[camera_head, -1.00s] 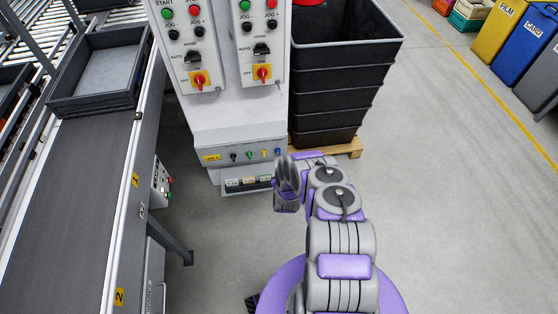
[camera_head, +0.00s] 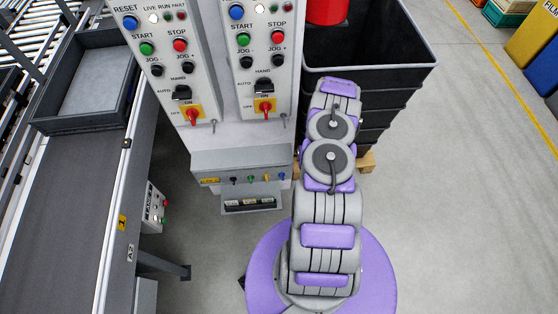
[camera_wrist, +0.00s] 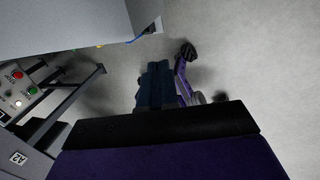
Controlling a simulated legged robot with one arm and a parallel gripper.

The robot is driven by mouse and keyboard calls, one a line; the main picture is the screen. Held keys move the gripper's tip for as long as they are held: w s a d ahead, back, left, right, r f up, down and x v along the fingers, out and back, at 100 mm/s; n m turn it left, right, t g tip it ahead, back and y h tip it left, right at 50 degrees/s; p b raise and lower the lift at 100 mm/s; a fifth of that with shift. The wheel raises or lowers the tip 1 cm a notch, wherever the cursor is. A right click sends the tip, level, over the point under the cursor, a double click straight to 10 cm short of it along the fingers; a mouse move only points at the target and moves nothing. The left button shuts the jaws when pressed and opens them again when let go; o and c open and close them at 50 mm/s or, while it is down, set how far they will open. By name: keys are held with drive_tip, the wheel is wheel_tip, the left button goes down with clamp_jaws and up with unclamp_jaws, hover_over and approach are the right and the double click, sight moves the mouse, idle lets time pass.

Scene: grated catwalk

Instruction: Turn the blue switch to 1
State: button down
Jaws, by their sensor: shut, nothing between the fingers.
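A small blue control (camera_head: 281,176) sits at the right end of a row of small coloured controls on the grey cabinet's low sloping ledge. It appears in the wrist view as a blue piece (camera_wrist: 146,31) at the cabinet's corner. Its setting and any 0 or 1 marks are too small to read. My gripper (camera_wrist: 160,125) shows as a dark bar with a purple body in the lower wrist view. It is shut and empty, apart from the blue control. In the head view the arm's far end hides it.
The grey cabinet (camera_head: 240,132) carries two upper panels with buttons and red rotary switches (camera_head: 193,115). Black stacked bins (camera_head: 392,85) stand on a pallet to the right. A conveyor (camera_head: 60,200) runs along the left.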

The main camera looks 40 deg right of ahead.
sight(282, 176)
drive_tip(key=w+a+f+b, duration=0.1)
drive_tip(key=a+f, duration=0.1)
drive_tip(key=f, duration=0.1)
drive_tip(key=w+a+f+b, duration=0.1)
drive_tip(key=a+f, duration=0.1)
drive_tip(key=f, duration=0.1)
drive_tip(key=w+a+f, duration=0.1)
drive_tip(key=f, duration=0.3)
drive_tip(key=shift+w+a+b, duration=0.35)
drive_tip(key=shift+a+b, duration=0.05)
drive_tip(key=shift+d+f, duration=0.1)
drive_tip(key=shift+d, duration=0.2)
drive_tip(key=shift+d+f+b, duration=0.1)
drive_tip(key=shift+b, duration=0.25)
drive_tip(key=shift+w, duration=0.15)
